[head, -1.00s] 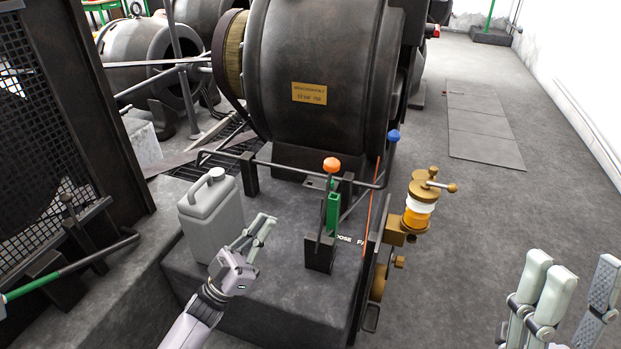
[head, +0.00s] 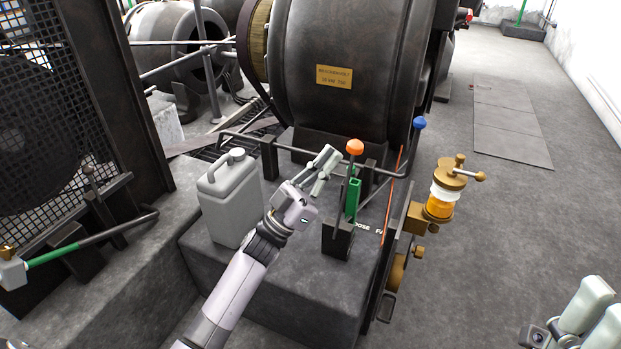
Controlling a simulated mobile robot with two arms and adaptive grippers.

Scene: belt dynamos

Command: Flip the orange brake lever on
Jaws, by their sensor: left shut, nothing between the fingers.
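The brake lever has an orange knob (head: 355,147) on a dark upright stem, with a green part (head: 352,198) below it and a dark base block (head: 337,241) on the grey plinth. My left gripper (head: 328,162) is shut and empty, just left of the lever, its fingers pointing up and toward the knob. A small gap seems to show between fingertips and knob; depth is hard to judge. My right gripper (head: 592,312) is at the bottom right corner, far from the lever and partly cut off by the picture edge.
A grey jerrycan (head: 229,200) stands on the plinth left of my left gripper. A blue-knobbed lever (head: 419,123) and a brass oiler (head: 447,190) are to the right. The large dynamo (head: 350,70) stands behind. The floor at right is clear.

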